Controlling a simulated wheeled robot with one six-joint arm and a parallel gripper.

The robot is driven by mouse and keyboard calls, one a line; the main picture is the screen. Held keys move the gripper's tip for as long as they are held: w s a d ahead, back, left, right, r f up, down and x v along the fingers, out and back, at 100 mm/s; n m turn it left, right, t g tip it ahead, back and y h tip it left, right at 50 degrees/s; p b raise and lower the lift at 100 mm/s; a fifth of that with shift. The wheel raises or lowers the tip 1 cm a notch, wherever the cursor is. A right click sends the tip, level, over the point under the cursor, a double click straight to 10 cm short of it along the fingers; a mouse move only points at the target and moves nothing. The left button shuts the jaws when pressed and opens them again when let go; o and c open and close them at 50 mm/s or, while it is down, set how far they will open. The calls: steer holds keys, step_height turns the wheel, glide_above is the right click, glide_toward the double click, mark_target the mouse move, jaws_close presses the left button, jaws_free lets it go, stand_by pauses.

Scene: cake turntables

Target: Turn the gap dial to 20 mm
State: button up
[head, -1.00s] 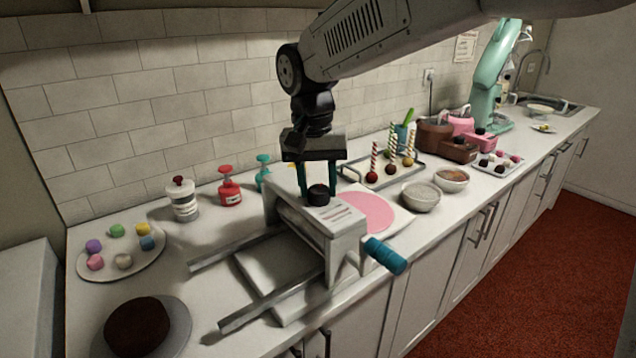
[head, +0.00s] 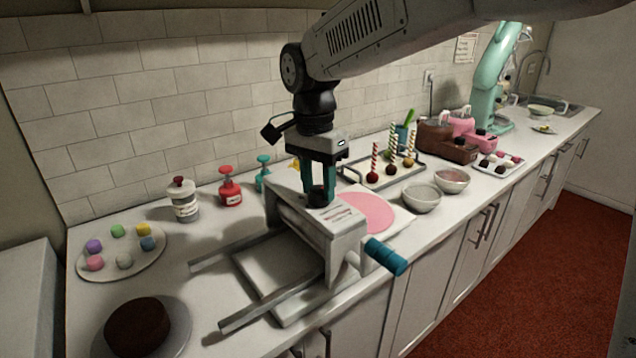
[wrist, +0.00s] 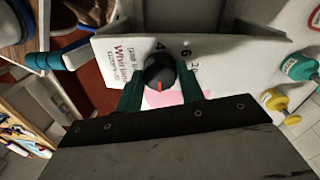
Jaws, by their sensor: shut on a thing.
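The gap dial is a round black knob (wrist: 159,70) with a red pointer line, on top of the pale sheeter (head: 343,222). In the wrist view the pointer faces down the picture, away from the printed 4, 6 and 10 above and right of the knob. No 20 mark is visible; my gripper covers part of the scale side. My gripper (head: 320,195) points down over the sheeter, its two green fingers shut on the dial from opposite sides. In the head view the fingers partly hide the knob.
A blue crank handle (head: 386,256) sticks out at the sheeter's front right, with pink dough (head: 368,212) behind it. Red (head: 229,188) and teal (head: 263,175) dispensers stand at its back left. A tray of cake pops (head: 405,172) and bowls (head: 420,197) stand to the right.

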mark_target(316, 188)
steer(key=shift+r, duration=0.1)
stand_by(0.3)
steer(key=o, duration=1)
steer(key=r, duration=0.7)
steer(key=shift+w+a+r, duration=0.2)
steer(key=shift+r, duration=0.15)
